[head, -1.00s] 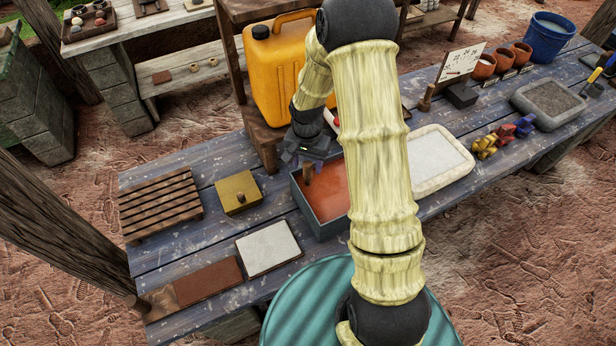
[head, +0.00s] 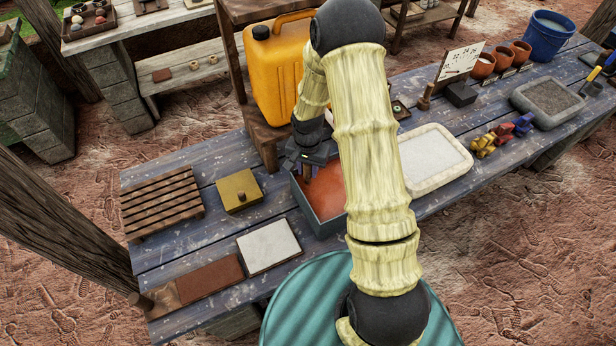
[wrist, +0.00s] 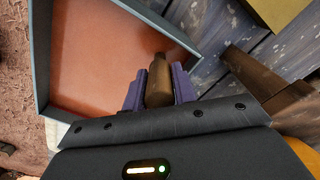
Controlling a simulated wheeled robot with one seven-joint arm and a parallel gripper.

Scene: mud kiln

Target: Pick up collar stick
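A brown wooden stick (wrist: 160,85) with a narrower end stands between the two purple fingers of my gripper (wrist: 159,90) in the wrist view. I take it to be the collar stick. The fingers lie against both its sides, and my gripper looks shut on it. In the head view my gripper (head: 308,160) is over the left part of the grey-blue tray of orange-red material, with a short piece of the stick (head: 307,172) showing below it. Whether the stick's lower end touches the tray is hidden.
The tray (head: 318,226) is partly behind my arm. A yellow box with a knob (head: 239,191), a slatted wooden rack (head: 160,203) and a white tile (head: 268,246) lie to its left. A yellow jerrycan (head: 272,75) stands close behind my gripper. A white basin (head: 435,158) is at right.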

